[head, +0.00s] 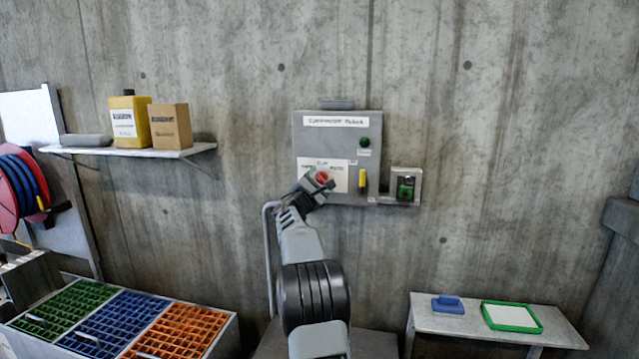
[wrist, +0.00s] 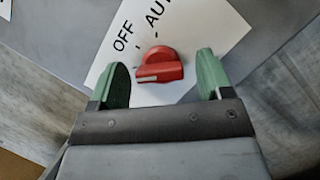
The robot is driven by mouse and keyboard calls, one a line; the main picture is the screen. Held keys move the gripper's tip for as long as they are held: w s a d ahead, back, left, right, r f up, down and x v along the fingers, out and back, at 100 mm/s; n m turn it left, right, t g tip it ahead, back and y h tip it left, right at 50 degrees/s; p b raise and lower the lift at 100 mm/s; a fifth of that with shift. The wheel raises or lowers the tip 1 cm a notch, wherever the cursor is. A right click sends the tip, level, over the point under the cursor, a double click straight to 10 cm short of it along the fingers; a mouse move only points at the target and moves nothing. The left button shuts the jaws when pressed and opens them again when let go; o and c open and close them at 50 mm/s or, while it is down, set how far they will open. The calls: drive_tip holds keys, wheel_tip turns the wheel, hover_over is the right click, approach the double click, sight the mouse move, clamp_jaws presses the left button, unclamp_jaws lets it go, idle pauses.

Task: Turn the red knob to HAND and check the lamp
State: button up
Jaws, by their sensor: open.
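The red knob (wrist: 158,66) sits on a white label plate in the wrist view, between my two green fingertips and apart from both. My gripper (wrist: 163,76) is open around it. The knob's white mark is at its left end, below the printed word OFF; AUTO shows partly at the top, and HAND is out of this view. In the head view, the knob (head: 322,177) shows on the grey control box (head: 312,142), partly behind my gripper (head: 320,184). A round dark green lamp (head: 365,143) is at the box's upper right and does not look lit.
A yellow handle (head: 362,179) and a small box with a green button (head: 405,193) are right of the knob. A shelf (head: 180,152) with a yellow container and carton is at left. Coloured bins (head: 130,318) and a low table (head: 470,325) stand below.

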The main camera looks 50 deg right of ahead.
drive_tip(key=b+v, duration=0.3)
drive_tip(key=v, duration=1.1)
idle(0.3)
